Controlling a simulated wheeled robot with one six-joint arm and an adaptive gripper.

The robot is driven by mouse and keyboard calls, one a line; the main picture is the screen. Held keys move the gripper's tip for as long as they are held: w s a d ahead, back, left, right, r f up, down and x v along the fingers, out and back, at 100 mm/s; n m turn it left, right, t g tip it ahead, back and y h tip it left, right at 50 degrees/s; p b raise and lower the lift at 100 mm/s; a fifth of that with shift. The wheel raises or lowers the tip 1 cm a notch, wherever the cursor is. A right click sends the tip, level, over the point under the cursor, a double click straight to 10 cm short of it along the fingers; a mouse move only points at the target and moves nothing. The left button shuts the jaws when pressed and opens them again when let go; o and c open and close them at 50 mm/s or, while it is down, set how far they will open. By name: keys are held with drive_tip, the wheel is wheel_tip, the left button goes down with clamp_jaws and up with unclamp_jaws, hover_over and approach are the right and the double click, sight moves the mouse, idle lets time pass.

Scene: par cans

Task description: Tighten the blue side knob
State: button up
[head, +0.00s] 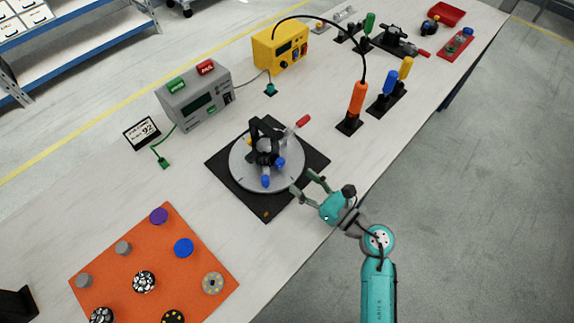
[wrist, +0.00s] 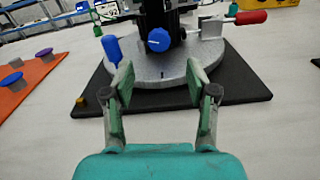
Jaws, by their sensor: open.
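A dark clamp fixture (head: 262,140) stands on a round grey plate (head: 240,178) on a black mat (head: 228,190). A round blue knob (head: 280,162) is on its side facing my gripper; it shows face-on in the wrist view (wrist: 158,39). My gripper (head: 302,181) is open and empty at the plate's near right edge. In the wrist view its fingers (wrist: 159,78) straddle the round knob's line, short of it and apart from it.
A red-handled lever (head: 303,121) sticks out at the fixture's back right. An orange screwdriver-like tool (head: 357,98) stands to the right, a grey control box (head: 195,97) behind. An orange board (head: 150,262) with round pieces lies at front left. The table between board and mat is clear.

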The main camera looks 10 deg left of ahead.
sight(282, 165)
drive_tip(key=x, duration=0.7)
drive_tip(key=shift+w+a, duration=0.1)
drive_tip(key=shift+a, duration=0.15)
clamp_jaws()
